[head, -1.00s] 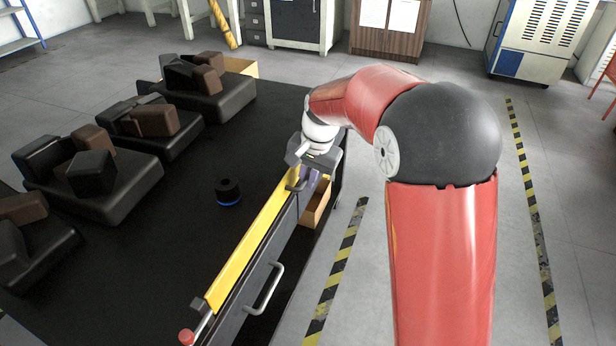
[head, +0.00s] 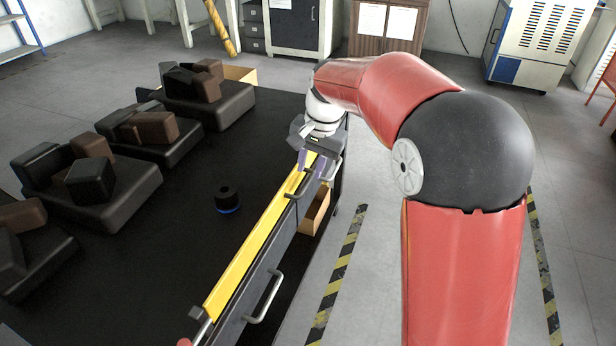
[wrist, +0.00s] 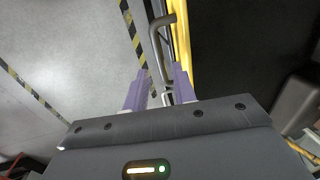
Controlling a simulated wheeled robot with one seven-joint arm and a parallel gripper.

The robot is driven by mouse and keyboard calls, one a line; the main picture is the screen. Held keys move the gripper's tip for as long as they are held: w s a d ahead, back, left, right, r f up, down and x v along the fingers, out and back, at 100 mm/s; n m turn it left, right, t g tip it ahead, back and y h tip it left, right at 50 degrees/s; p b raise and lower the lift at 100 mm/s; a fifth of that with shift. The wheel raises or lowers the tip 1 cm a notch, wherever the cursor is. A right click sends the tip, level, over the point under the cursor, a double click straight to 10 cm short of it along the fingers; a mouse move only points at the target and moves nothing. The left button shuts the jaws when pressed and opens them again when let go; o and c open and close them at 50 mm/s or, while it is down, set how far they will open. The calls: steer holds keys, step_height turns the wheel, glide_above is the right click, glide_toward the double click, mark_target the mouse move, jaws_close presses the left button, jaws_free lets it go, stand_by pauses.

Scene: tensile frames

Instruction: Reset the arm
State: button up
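My red arm (head: 462,262) reaches over the table's right edge. My gripper (head: 313,170) points down by the far end of a long yellow bar (head: 250,252). Its two purple fingers are apart, and no object shows held between them. In the wrist view my gripper (wrist: 160,72) has a grey bar handle (wrist: 158,42) just beyond and between its fingers. I cannot tell whether it touches the handle.
Several dark padded blocks (head: 92,190) stand on the black table (head: 180,262) at left. A small black cylinder with a blue base (head: 227,197) is mid-table. A second handle (head: 266,298) juts from the table's side. An open cardboard box (head: 315,213) sits below.

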steer(key=shift+r, duration=0.5)
steer(key=s+d+r+n+t, duration=0.2)
steer(key=s+d+r, duration=0.4)
steer(key=s+d, duration=0.5)
steer(key=s+d+f+n+t+h, duration=0.1)
steer(key=s+d, duration=0.1)
steer(key=s, duration=0.6)
steer(key=s+d+f+n+t, duration=0.1)
steer(key=s+d+f+t, duration=0.1)
steer(key=s, duration=0.6)
steer(key=shift+d+f+h, duration=0.15)
steer(key=shift+d+h, duration=0.25)
steer(key=shift+d, duration=0.25)
